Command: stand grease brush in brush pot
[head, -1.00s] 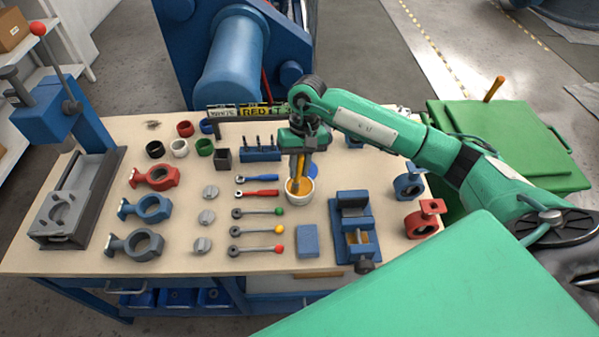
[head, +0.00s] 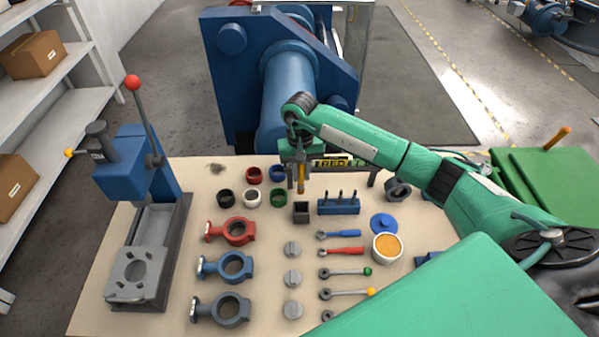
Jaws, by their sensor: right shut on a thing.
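My right gripper (head: 299,176) is shut on the grease brush (head: 302,179), which has an orange-yellow part showing. It holds the brush roughly upright above the table. A small dark square pot (head: 302,213), likely the brush pot, stands just below it in the picture. The brush's lower end appears just above or behind the pot's rim, and I cannot tell the exact gap. A white round pot of orange grease (head: 386,247) stands apart to the right. My left gripper is not in view.
Coloured rings (head: 278,197) stand left of the square pot, and a blue tool rack (head: 338,206) stands close on its right. Valve bodies (head: 236,268), wrenches and grey discs lie in front. A blue press (head: 122,170) stands at the left.

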